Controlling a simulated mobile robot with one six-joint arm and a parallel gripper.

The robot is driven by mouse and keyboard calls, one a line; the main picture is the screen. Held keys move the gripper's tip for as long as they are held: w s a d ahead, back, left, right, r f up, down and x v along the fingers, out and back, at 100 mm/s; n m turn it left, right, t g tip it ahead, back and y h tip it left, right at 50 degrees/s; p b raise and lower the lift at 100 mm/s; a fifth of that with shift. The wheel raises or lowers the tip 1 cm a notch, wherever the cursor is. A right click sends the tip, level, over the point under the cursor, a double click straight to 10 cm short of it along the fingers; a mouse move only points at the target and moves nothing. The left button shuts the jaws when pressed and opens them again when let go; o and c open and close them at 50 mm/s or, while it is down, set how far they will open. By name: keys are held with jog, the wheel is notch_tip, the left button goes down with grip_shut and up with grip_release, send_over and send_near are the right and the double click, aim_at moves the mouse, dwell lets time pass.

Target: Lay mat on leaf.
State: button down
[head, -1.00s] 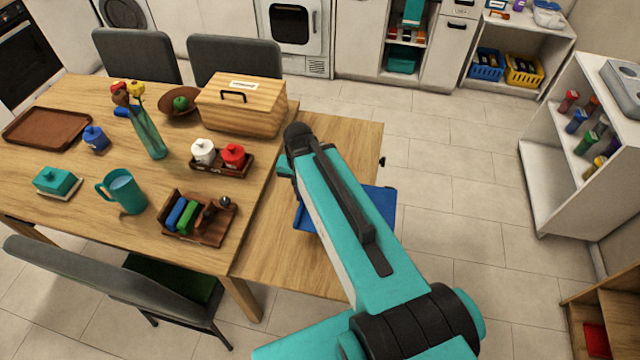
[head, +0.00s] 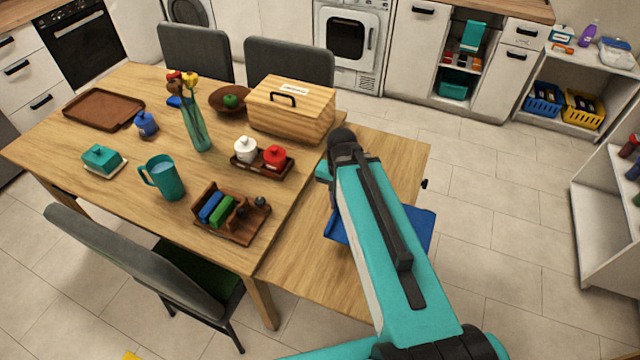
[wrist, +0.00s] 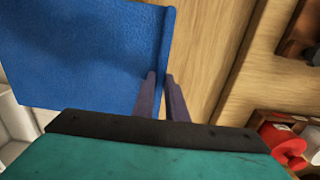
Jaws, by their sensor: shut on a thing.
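The blue mat (head: 418,226) shows in the head view partly behind my arm, over the right part of the wooden table leaf (head: 315,262). In the wrist view the mat (wrist: 80,50) fills the upper left, with its folded-up edge between the two fingers of my gripper (wrist: 161,78). My gripper is shut on that edge. Bare leaf (wrist: 210,45) shows beside the mat, and floor shows past its left side. The mat's height above the leaf is hard to tell. In the head view my arm hides my fingers and the mat's middle.
The main table (head: 110,195) adjoins the leaf on the left. Near the seam stand a wooden bread box (head: 290,108), a tray with a white jar and a red jar (head: 275,156), and a brown caddy (head: 240,228). Open floor lies right of the leaf.

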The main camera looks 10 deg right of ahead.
jog(key=shift+w+a+f+b, duration=0.15)
jog(key=shift+w+b, duration=0.6)
jog(key=shift+b, duration=2.1)
jog(key=shift+w+p, duration=0.35)
jog(key=shift+w, duration=0.3)
jog(key=shift+w+a+f+p, duration=0.2)
jog(key=shift+w+p, duration=0.35)
jog(key=shift+w, duration=1.4)
jog(key=shift+w+a+f+p, duration=0.1)
jog(key=shift+w+a+p, duration=0.3)
jog(key=shift+w, duration=1.6)
jog(key=shift+w+a+f+p, duration=0.15)
jog(key=shift+w+p, duration=0.5)
jog(key=shift+w, duration=1.3)
jog(key=shift+f, duration=0.15)
jog(key=shift+f+p, duration=0.7)
jog(key=shift+f, duration=1.05)
jog(key=c, duration=1.8)
grip_release()
jog(key=shift+o, duration=0.2)
